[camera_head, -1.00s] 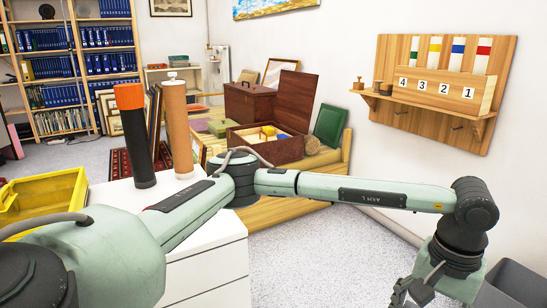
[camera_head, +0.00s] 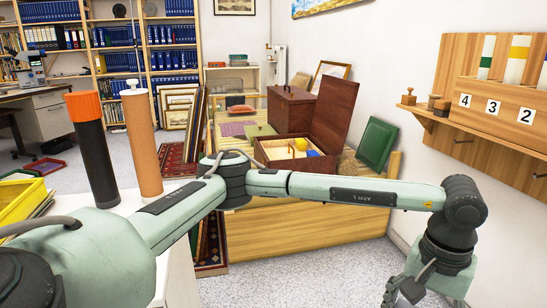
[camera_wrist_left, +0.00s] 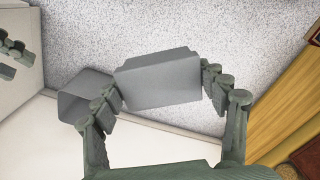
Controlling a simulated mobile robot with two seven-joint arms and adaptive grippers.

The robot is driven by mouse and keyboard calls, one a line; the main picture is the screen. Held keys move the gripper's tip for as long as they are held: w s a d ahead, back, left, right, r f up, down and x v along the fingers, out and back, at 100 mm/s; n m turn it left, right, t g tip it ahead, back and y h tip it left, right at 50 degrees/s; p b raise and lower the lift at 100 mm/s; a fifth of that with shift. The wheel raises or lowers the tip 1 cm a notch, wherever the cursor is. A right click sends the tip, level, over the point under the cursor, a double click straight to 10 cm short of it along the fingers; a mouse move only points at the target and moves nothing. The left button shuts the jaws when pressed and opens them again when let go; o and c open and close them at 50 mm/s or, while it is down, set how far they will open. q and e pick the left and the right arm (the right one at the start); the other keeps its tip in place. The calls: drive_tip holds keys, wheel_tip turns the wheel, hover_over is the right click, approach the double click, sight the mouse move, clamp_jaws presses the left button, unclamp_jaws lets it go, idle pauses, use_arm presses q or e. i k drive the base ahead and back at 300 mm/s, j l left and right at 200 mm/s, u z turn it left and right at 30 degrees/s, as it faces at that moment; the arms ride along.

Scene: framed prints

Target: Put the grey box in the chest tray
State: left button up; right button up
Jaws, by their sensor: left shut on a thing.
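My left gripper (camera_wrist_left: 160,88) is shut on the grey box (camera_wrist_left: 160,80), with a finger at each side of it, in the left wrist view. In the head view the left gripper's fingers (camera_head: 405,291) are at the bottom right edge; the box is hidden or out of frame there. The open brown chest (camera_head: 262,168) stands on the wooden platform, left of and beyond the gripper. Its lid is up. A yellow ball (camera_head: 300,144) and a blue thing (camera_head: 312,153) lie in its light-coloured tray. Fingers at the wrist view's left edge (camera_wrist_left: 12,50) seem to be my right gripper's.
A closed brown case (camera_head: 290,108) stands behind the chest, and a green panel (camera_head: 376,147) leans to its right. A grey bin (camera_wrist_left: 80,92) is on the floor. A wall shelf (camera_head: 455,128) holds stamps on the right. Two tubes stand at the left.

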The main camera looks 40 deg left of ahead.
sight(275, 153)
drive_tip(key=i+u, duration=0.4)
drive_tip(key=i, duration=0.25)
drive_tip(key=i+l+u, duration=0.1)
drive_tip(key=i+u, duration=0.25)
drive_tip(key=i, duration=0.3)
drive_tip(key=i+j+u, duration=0.15)
drive_tip(key=i+u, duration=0.15)
drive_tip(key=i, duration=0.35)
drive_tip(key=i+u, duration=0.25)
drive_tip(key=i, duration=0.4)
